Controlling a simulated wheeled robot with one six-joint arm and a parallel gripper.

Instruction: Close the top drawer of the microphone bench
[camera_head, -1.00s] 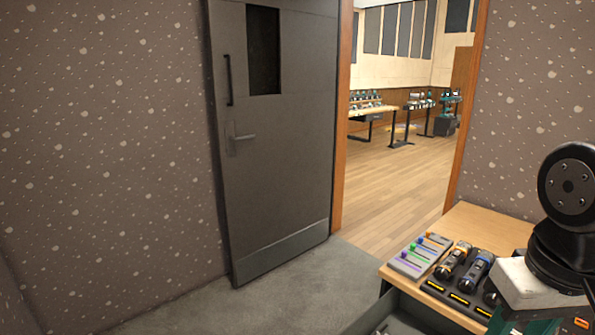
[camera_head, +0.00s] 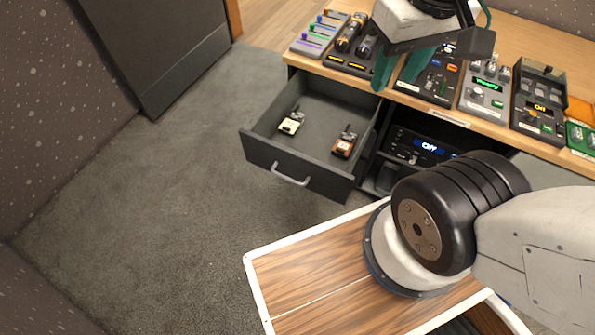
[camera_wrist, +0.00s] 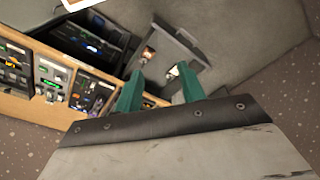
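The microphone bench (camera_head: 515,45) has a wooden top and dark compartments below. Its top drawer (camera_head: 262,160) is dark grey and stands pulled well out, with a pale bar handle (camera_head: 290,175) on its front. Inside lie a cream pack (camera_head: 290,124) and an orange-brown pack (camera_head: 343,147). The drawer also shows in the wrist view (camera_wrist: 190,42), partly hidden by my fingers. My gripper (camera_head: 392,82) has two teal fingers, which are apart with nothing between them. It hangs over the bench's front edge, right of and above the drawer, away from the handle.
Microphones in a dark holder, a fader panel (camera_head: 318,36) and several control boxes stand on the bench top. A device with a lit display (camera_head: 425,147) sits in an open compartment beside the drawer. Carpet (camera_head: 170,205) is clear in front and left; a grey door (camera_head: 150,45) stands beyond.

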